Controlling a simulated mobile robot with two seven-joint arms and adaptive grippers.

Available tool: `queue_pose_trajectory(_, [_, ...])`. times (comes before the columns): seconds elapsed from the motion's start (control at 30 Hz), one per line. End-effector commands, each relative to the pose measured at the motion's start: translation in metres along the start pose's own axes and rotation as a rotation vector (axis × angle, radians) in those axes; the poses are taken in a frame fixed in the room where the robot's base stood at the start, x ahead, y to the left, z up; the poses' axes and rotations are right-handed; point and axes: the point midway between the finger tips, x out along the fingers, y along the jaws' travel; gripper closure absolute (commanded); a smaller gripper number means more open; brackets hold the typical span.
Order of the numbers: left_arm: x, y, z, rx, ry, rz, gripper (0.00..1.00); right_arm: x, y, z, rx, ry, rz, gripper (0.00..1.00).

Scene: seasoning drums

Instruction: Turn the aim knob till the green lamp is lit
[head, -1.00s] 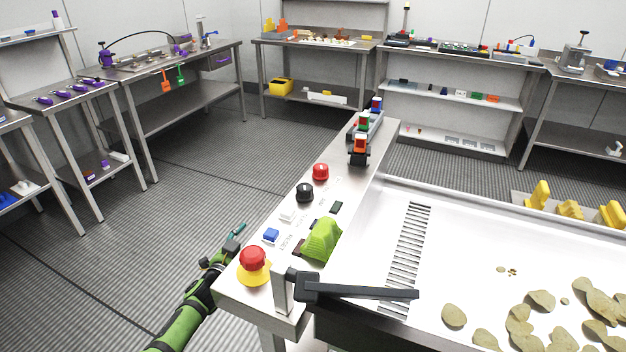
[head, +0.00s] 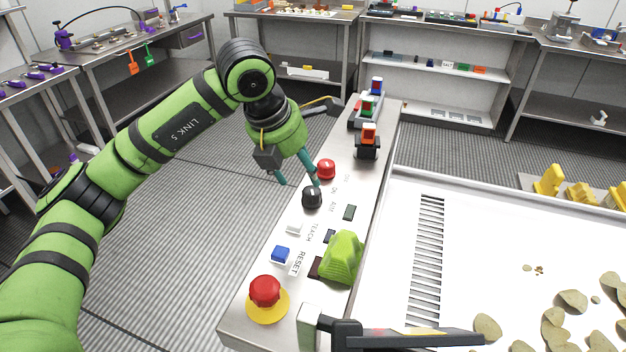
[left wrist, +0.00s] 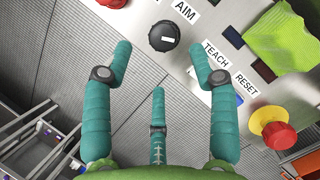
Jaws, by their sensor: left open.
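The aim knob (head: 312,197) is a round black knob on the steel console, between a red knob and a white button. In the left wrist view the knob (left wrist: 164,36) sits beside the AIM label, with a white mark on its face. My left gripper (head: 298,181) is open; one teal finger is close to the knob and the other hangs off the console's left side. In the left wrist view the gripper (left wrist: 162,54) has its fingers spread, with the knob ahead of the gap between them. I cannot tell which lamp is the green one; the small dark window (head: 350,212) looks unlit.
A red knob (head: 326,168) stands just behind. A blue button (head: 280,254), a red stop button (head: 265,291) and a crumpled green cloth (head: 342,258) are nearer. A black lever (head: 400,337) crosses the front. A white tray with chips (head: 572,299) lies right.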

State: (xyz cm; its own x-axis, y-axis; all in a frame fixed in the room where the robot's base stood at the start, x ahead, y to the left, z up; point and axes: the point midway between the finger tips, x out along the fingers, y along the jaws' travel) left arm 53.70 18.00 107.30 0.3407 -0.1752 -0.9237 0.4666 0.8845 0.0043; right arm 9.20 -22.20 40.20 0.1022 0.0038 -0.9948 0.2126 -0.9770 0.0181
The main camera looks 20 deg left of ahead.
Motion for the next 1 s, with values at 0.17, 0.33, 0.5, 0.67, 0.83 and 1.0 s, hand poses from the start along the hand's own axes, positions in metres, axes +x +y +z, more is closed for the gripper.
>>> queue_pose_trajectory(0.17, [0.024,-0.001,-0.001,0.0,0.006,-0.004,0.41,-0.009,0.0,0.007,0.0,-0.011,0.0,0.45])
queue_pose_trajectory(0.33, [0.05,-0.001,0.0,-0.001,0.005,-0.006,0.41,-0.016,0.001,0.011,0.0,-0.019,0.0,0.45])
queue_pose_trajectory(0.5, [0.064,-0.002,0.0,0.001,0.002,-0.006,0.41,-0.019,0.001,0.011,0.0,-0.019,0.0,0.45])
queue_pose_trajectory(0.67, [0.067,-0.001,0.0,0.001,0.0,-0.005,0.41,-0.019,0.001,0.009,0.0,-0.017,0.001,0.45])
queue_pose_trajectory(0.83, [0.067,-0.001,0.0,0.001,0.0,-0.006,0.57,-0.018,0.001,0.008,0.0,-0.015,0.001,0.45])
queue_pose_trajectory(1.0, [0.067,-0.002,0.001,0.001,-0.001,-0.007,0.93,-0.018,0.001,0.006,0.0,-0.013,0.001,0.45])
